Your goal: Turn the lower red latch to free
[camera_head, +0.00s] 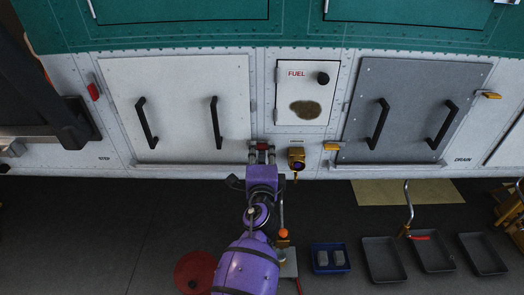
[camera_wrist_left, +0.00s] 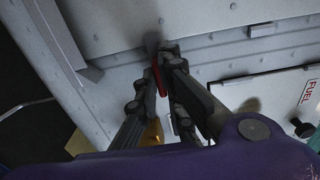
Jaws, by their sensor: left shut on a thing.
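The lower red latch (camera_head: 262,146) is at the bottom right corner of the white left panel (camera_head: 180,80), which has two black handles. My left gripper (camera_head: 262,154) reaches up from below and is shut on this latch. In the left wrist view the red latch (camera_wrist_left: 161,80) is a narrow red strip between the fingers of my left gripper (camera_wrist_left: 160,72). The fingers hide part of it, and its exact turn is hard to tell. Another red latch (camera_head: 94,91) is on the panel's left side. My right gripper is not in view.
A brass drain fitting (camera_head: 297,158) sits just right of the gripper, and a yellow latch (camera_head: 332,147) is beyond it. The fuel door (camera_head: 306,108) is above. A blue bin (camera_head: 346,260) and grey trays (camera_head: 377,276) are at lower right.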

